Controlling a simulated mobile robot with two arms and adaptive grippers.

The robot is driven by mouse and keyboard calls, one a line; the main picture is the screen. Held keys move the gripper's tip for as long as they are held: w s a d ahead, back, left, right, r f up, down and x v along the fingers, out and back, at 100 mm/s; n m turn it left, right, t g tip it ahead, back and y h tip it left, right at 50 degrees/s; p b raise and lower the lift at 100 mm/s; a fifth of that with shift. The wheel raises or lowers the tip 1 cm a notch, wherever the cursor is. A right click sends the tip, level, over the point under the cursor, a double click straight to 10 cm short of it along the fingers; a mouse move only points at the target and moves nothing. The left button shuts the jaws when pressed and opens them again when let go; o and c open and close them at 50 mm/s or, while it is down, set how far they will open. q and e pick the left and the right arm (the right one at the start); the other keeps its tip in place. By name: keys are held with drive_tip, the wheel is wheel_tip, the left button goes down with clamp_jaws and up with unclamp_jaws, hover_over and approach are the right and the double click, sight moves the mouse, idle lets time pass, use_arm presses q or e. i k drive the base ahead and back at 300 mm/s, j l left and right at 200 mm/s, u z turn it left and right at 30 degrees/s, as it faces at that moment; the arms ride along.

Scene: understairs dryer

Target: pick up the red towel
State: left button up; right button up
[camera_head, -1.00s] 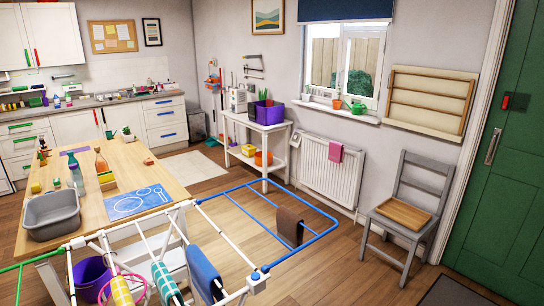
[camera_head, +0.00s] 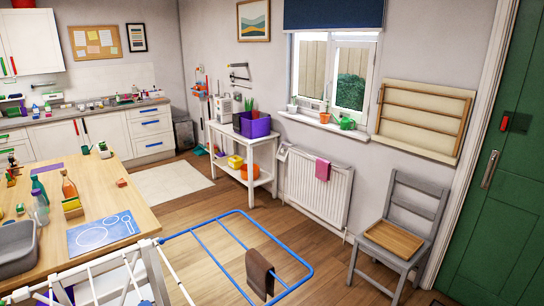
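A small pinkish-red towel (camera_head: 322,169) hangs over the top of the white radiator (camera_head: 331,200), under the window. It is the only reddish towel I see. It hangs free, with nothing in front of it. Neither of my grippers shows in this view.
A drying rack with a blue-framed wing (camera_head: 222,215) and a brown towel (camera_head: 260,272) stands in the foreground. A grey chair (camera_head: 398,232) bearing a wooden tray stands right of the radiator. A white side table (camera_head: 238,155) stands to its left. Wood floor lies open before the radiator.

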sight(256, 114)
drive_tip(key=i+l, duration=0.45)
drive_tip(key=l, duration=0.2)
drive_tip(key=i+l, duration=0.45)
drive_tip(key=l, duration=0.2)
drive_tip(key=i+l+z, duration=0.1)
drive_tip(key=i+l, duration=0.35)
drive_tip(key=l, duration=0.2)
drive_tip(key=i, duration=0.75)
drive_tip(key=i+j+z, duration=0.1)
drive_tip(key=i, duration=0.7)
drive_tip(key=i+j, duration=0.45)
drive_tip(key=j, duration=0.25)
drive_tip(key=i+j+z, duration=0.1)
drive_tip(key=i+j, duration=0.4)
drive_tip(key=j, duration=0.15)
drive_tip(key=i+j, duration=0.45)
drive_tip(key=j, duration=0.3)
drive_tip(key=i+j, duration=0.4)
drive_tip(key=j, duration=0.3)
drive_tip(key=i+j+z, duration=0.1)
drive_tip(key=i+j, duration=0.35)
drive_tip(key=j, duration=0.3)
drive_tip(key=i+j, duration=0.45)
drive_tip(key=j, duration=0.3)
drive_tip(key=i+j+z, duration=0.1)
drive_tip(key=i+j, duration=0.3)
drive_tip(key=j, duration=0.35)
drive_tip(key=i+j, duration=0.4)
drive_tip(key=j, duration=0.35)
drive_tip(key=i+j, duration=0.25)
